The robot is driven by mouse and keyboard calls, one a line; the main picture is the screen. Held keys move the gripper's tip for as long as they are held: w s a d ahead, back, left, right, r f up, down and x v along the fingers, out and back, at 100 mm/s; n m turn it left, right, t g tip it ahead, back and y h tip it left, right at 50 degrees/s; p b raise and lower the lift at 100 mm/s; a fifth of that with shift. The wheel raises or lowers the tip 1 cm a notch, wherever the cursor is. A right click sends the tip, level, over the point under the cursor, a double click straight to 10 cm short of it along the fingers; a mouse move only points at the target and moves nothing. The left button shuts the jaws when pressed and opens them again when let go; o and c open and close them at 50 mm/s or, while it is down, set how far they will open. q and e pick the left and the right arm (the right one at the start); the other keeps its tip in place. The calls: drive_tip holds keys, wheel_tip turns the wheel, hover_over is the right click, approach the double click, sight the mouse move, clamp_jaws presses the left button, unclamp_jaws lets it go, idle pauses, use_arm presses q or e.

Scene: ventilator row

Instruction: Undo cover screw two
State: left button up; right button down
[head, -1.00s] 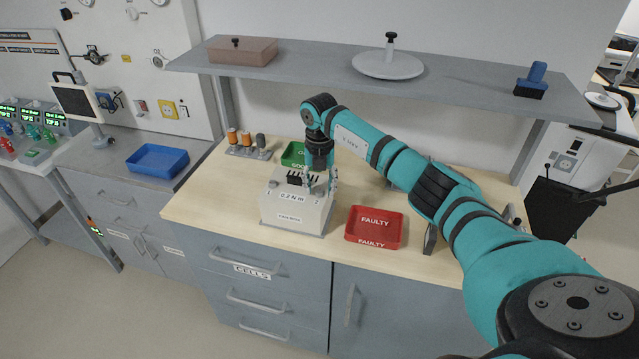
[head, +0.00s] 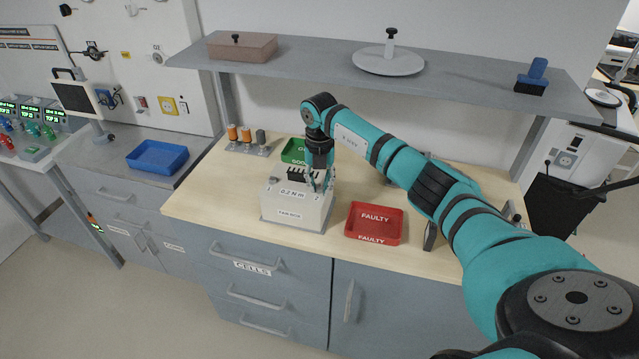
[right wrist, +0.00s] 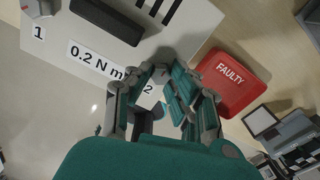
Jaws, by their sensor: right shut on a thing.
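A pale instrument box (head: 290,212) marked "0.2 N m" stands on the wooden bench top; it also shows in the right wrist view (right wrist: 190,30). The figure 1 marks its left corner, where a grey screw knob (right wrist: 38,8) shows. The figure 2 (right wrist: 148,88) marks its right corner. My right gripper (head: 321,187) points down over this second corner, its fingers (right wrist: 168,80) closed in around the place of cover screw two. The screw itself is hidden between the fingers. My left gripper is out of view.
A red FAULTY tray (head: 374,239) lies right of the box, and a green tray (head: 294,150) behind it. Several small cylinders (head: 247,138) stand at the back left. A grey shelf (head: 320,68) overhangs the bench behind my arm. Bare wood lies left of the box.

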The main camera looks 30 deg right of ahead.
drive_tip(key=shift+f+n+b, duration=0.1)
drive_tip(key=shift+n+b, duration=0.85)
drive_tip(key=shift+n, duration=0.35)
drive_tip(key=n+b, duration=0.2)
drive_tip(key=n, duration=0.1)
drive_tip(key=shift+n, duration=0.3)
drive_tip(key=n+b, duration=0.2)
drive_tip(key=n, duration=0.4)
drive_tip(key=shift+b, duration=0.3)
drive_tip(key=n+b, duration=0.1)
drive_tip(key=n, duration=0.5)
drive_tip(key=shift+n+b, duration=0.3)
drive_tip(key=shift+n, duration=0.1)
drive_tip(key=n, duration=0.3)
drive_tip(key=shift+n+b, duration=0.3)
drive_tip(key=shift+n, duration=1.7)
